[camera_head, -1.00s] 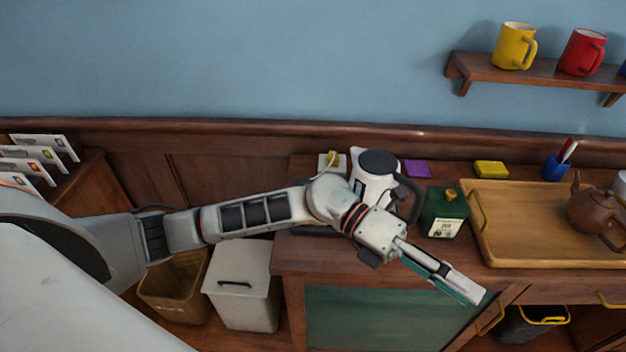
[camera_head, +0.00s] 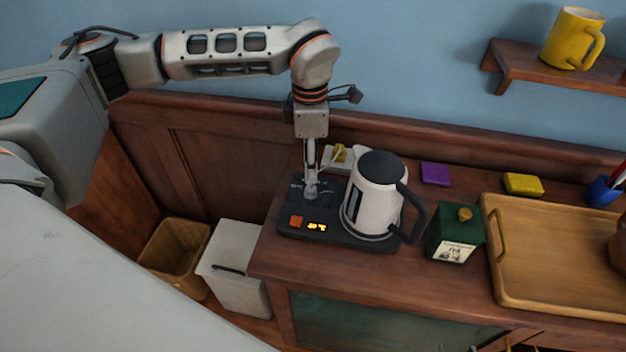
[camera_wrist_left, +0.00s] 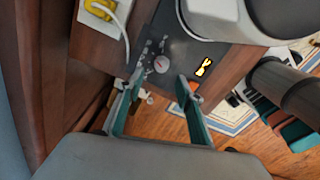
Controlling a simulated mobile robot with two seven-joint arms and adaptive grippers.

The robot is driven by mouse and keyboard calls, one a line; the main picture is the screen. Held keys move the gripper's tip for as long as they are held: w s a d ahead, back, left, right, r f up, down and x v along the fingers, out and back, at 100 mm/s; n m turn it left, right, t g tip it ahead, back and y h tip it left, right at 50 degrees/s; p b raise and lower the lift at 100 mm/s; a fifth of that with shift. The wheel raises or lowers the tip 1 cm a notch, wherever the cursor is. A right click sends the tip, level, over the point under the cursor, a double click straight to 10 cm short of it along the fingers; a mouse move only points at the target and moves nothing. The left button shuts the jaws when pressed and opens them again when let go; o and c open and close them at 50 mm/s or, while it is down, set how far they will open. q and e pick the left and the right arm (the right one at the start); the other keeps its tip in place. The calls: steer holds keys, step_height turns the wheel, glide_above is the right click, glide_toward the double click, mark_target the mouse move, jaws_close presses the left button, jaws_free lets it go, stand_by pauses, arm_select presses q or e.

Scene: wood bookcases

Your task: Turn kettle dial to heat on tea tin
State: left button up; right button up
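The white kettle (camera_head: 373,205) with black lid and handle stands on a black base (camera_head: 345,237). The base has an orange square and a lit yellow display (camera_head: 317,227); the reading is too small to tell. A round grey dial (camera_wrist_left: 161,64) shows on the base in the left wrist view. My left gripper (camera_head: 311,188) points down over the dial end of the base, and hides most of the dial in the head view. In the wrist view its fingers (camera_wrist_left: 158,80) are apart, with the dial just beyond their tips. The green tea tin (camera_head: 455,240) stands right of the kettle.
A wall socket with a yellow plug (camera_head: 340,155) is behind the base. A wooden tray (camera_head: 550,250), purple pad (camera_head: 435,173) and yellow sponge (camera_head: 523,184) lie to the right. A white bin (camera_head: 234,268) and brown basket (camera_head: 176,255) stand below on the left.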

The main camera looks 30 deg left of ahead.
mark_target(311, 188)
arm_select(q)
step_height(311, 188, down, 7)
steer(key=shift+s+f, duration=0.1)
steer(key=shift+s, duration=0.05)
stand_by(0.4)
jaws_close()
